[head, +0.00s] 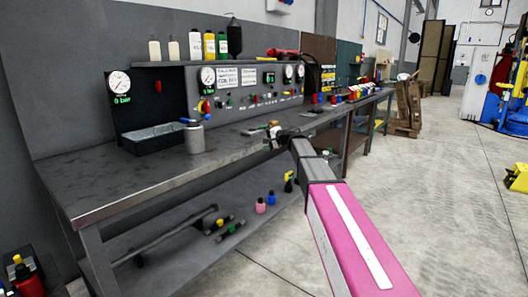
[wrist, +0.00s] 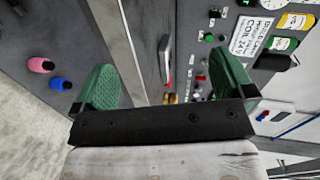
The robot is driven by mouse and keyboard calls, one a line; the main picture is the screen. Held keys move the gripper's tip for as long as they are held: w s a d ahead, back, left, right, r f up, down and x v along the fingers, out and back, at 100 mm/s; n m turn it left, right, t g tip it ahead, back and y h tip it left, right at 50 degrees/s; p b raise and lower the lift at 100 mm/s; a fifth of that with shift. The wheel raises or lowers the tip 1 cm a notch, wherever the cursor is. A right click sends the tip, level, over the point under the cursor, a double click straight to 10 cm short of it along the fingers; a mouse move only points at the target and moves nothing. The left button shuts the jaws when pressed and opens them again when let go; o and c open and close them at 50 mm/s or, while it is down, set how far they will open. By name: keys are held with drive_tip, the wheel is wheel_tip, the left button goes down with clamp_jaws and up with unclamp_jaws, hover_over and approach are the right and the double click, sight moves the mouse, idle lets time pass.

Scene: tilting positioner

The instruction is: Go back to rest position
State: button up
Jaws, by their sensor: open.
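My gripper (head: 272,141) is at the end of my pink arm, over the front part of the grey workbench (head: 110,180). In the wrist view, its two green ribbed fingers (wrist: 165,86) stand wide apart with nothing held between them. A small tool with red and grey parts (wrist: 167,62) shows beyond the gap, apart from the fingers. Small brass-coloured parts (wrist: 170,98) show near the gripper's dark crossbar, which partly hides what lies behind it. In the head view, the fingertips are small and hard to make out.
A grey canister (head: 195,137) and a dark tray (head: 160,141) stand on the bench left of my gripper. A gauge panel (head: 245,88) and a bottle shelf (head: 180,64) rise behind. Pink and blue bottles (head: 261,206) stand on the lower shelf.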

drive_tip(key=s+d+f+n+g+h, duration=0.2)
drive_tip(key=s+d+f+g+h, duration=0.15)
drive_tip(key=s+f, duration=0.85)
drive_tip(key=s+d+f+n+g+h, duration=0.25)
drive_tip(key=s+d+f, duration=0.25)
drive_tip(key=s+f, duration=0.65)
drive_tip(key=s+d+f+g+h, duration=0.1)
drive_tip(key=s+d+f+h, duration=0.1)
drive_tip(key=s, duration=0.4)
drive_tip(key=s+d+f+n+g+h, duration=0.1)
drive_tip(key=s+d+f+h, duration=0.1)
drive_tip(key=s+d+f, duration=0.3)
drive_tip(key=s+d+f+g+h, duration=0.1)
drive_tip(key=s+d+f+h, duration=0.1)
drive_tip(key=s+f, duration=0.3)
drive_tip(key=s+d, duration=0.1)
drive_tip(key=s, duration=0.2)
drive_tip(key=shift+d+f+n, duration=0.15)
drive_tip(key=shift+f+n, duration=0.05)
drive_tip(key=shift+n, duration=0.15)
